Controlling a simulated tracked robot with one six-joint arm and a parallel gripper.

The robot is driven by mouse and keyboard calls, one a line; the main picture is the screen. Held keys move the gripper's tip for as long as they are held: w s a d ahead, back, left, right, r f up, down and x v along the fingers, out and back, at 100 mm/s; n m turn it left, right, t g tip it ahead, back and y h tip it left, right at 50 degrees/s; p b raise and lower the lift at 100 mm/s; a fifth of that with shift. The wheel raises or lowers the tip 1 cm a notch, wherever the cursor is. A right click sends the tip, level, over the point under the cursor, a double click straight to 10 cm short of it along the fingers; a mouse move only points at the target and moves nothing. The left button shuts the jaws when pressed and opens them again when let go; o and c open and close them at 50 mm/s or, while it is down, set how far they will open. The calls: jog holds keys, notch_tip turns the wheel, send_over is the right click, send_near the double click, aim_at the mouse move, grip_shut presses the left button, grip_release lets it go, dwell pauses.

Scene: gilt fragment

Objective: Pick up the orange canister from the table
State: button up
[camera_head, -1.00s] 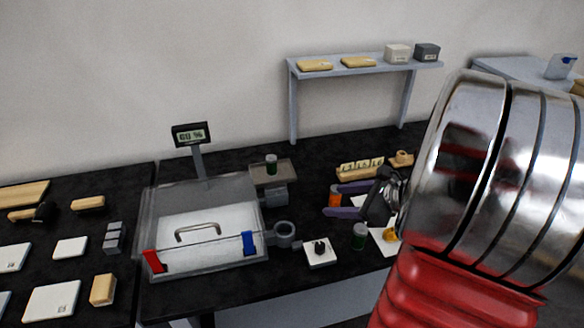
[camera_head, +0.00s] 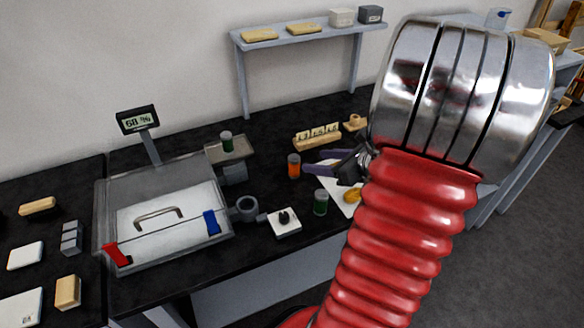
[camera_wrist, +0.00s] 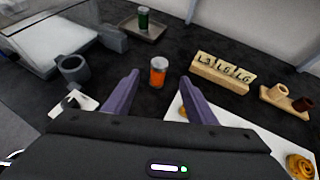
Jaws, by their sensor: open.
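The orange canister (camera_head: 294,166) stands upright on the black table, with a grey-white lid. It also shows in the wrist view (camera_wrist: 158,72), just beyond the fingertips and roughly centred between them. My gripper (camera_head: 305,164) has purple fingers and is open and empty. In the wrist view my gripper (camera_wrist: 160,82) has its two fingers spread apart, pointing at the canister. I cannot tell that either finger touches it. My red and silver arm covers the right part of the head view.
A green canister (camera_head: 320,202) stands near my gripper; another green canister (camera_head: 227,141) stands on a grey tray. A wooden block with labelled tiles (camera_head: 317,136) lies behind. A white board (camera_head: 343,193) lies under my arm. A clear glovebox-like case (camera_head: 165,215) stands left.

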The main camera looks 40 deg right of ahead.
aim_at(297, 159)
jog(key=shift+x, duration=2.95)
jog(key=shift+x, duration=2.65)
jog(key=c, duration=1.1)
jog(key=shift+r, duration=0.15)
jog(key=shift+c, duration=0.2)
notch_tip(297, 159, up, 10)
jog(key=shift+f, duration=0.1)
